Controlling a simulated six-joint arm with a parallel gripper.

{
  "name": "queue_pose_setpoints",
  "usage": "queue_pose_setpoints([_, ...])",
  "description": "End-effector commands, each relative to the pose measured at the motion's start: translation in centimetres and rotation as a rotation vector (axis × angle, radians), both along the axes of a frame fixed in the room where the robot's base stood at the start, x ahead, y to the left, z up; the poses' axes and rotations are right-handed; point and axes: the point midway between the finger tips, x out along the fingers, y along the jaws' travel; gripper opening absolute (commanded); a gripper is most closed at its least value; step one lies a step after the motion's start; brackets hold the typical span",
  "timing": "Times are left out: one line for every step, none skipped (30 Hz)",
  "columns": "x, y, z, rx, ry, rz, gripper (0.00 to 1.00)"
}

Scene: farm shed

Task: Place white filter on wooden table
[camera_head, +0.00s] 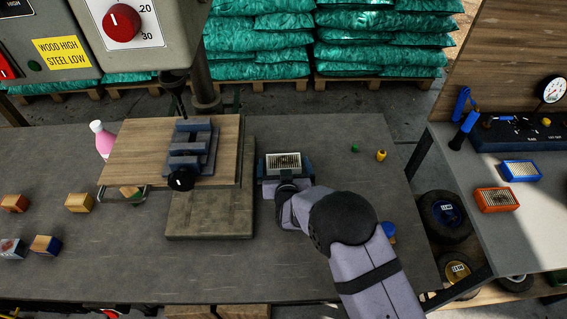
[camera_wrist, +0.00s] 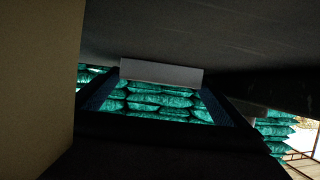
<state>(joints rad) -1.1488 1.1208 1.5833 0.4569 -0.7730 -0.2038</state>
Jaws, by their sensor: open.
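The white filter (camera_head: 284,160), a small block with a pale frame and a pleated face, is just right of the drill press on the grey workbench. My gripper (camera_head: 284,168) is open, with a dark blue finger on either side of the filter. I cannot tell whether the fingers touch it. In the wrist view a pale grey-white block (camera_wrist: 161,73), probably the filter, shows between the dark fingers (camera_wrist: 160,105). The wooden table (camera_head: 130,150) is the drill press's brown board, to the left of my gripper, with a dark vise (camera_head: 190,150) on it.
A grey base block (camera_head: 210,215) lies under the board. Wooden-looking cubes (camera_head: 79,203) and a pink bottle (camera_head: 102,138) stand left. Green and yellow bits (camera_head: 381,156) lie right. Blue (camera_head: 520,170) and orange (camera_head: 496,199) filters rest on the side bench.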

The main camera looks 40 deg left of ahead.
Motion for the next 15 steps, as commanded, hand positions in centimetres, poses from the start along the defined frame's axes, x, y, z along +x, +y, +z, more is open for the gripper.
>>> queue_pose_setpoints([0.01, 0.0, -0.01, 0.0, 0.0, 0.0, 1.0])
queue_pose_setpoints([0.01, 0.0, -0.01, 0.0, 0.0, 0.0, 1.0])
queue_pose_setpoints([0.0, -0.01, -0.01, 0.0, 0.0, 0.0, 1.0])
queue_pose_setpoints([0.01, -0.02, -0.01, 0.0, 0.0, 0.0, 1.0])
queue_pose_setpoints([0.0, -0.01, -0.01, 0.0, 0.0, 0.0, 0.98])
queue_pose_setpoints([0.01, -0.02, 0.0, 0.0, 0.0, 0.0, 0.88])
queue_pose_setpoints([0.0, -0.01, 0.0, 0.0, 0.0, 0.0, 0.81])
queue_pose_setpoints([0.0, -0.01, 0.0, 0.0, 0.0, 0.0, 0.74])
queue_pose_setpoints([-0.01, -0.02, 0.01, 0.0, 0.0, 0.0, 0.64])
queue_pose_setpoints([-0.01, -0.02, 0.01, 0.0, 0.0, 0.0, 0.62])
queue_pose_setpoints([-0.01, -0.02, 0.01, 0.0, 0.0, 0.0, 0.62])
queue_pose_setpoints([0.0, 0.0, 0.05, 0.001, -0.001, 0.0, 0.59])
queue_pose_setpoints([0.0, 0.0, 0.06, 0.001, -0.001, 0.0, 0.59])
queue_pose_setpoints([0.0, 0.0, 0.06, 0.001, -0.001, 0.0, 0.59])
queue_pose_setpoints([0.0, 0.0, 0.06, 0.001, -0.001, 0.0, 0.59])
